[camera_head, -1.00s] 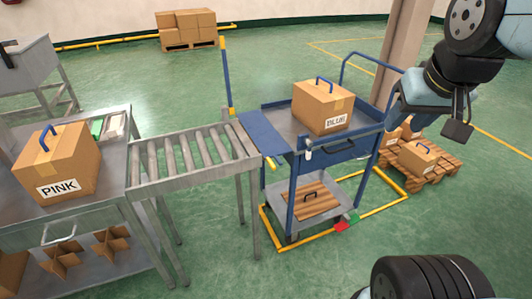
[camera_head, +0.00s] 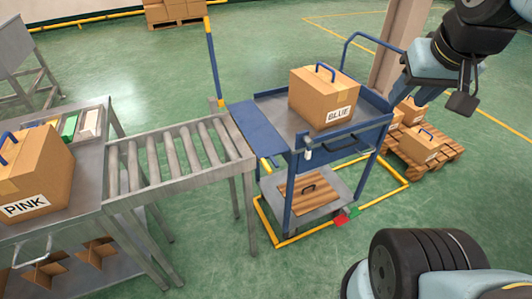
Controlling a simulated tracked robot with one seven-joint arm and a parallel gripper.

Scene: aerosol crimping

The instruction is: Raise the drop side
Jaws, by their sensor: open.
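The blue cart (camera_head: 290,205) stands right of the roller conveyor. Its drop side, a flat blue panel (camera_head: 257,129), is folded outward on the cart's left and reaches to the conveyor's end. A carton marked BLUE (camera_head: 322,98), with a blue handle on top, sits on the cart's upper deck. A small pale latch-like part (camera_head: 308,154) is at the near left corner of the deck. My gripper (camera_head: 462,102) is open at the upper right, beyond the cart's right side and apart from the drop side. Only part of its jaws shows.
The roller conveyor (camera_head: 178,160) joins a grey table (camera_head: 85,215) with a carton marked PINK (camera_head: 36,175). A blue and yellow post (camera_head: 213,65) stands behind the conveyor. A pallet with cartons (camera_head: 425,155) and a pillar (camera_head: 400,45) stand at right.

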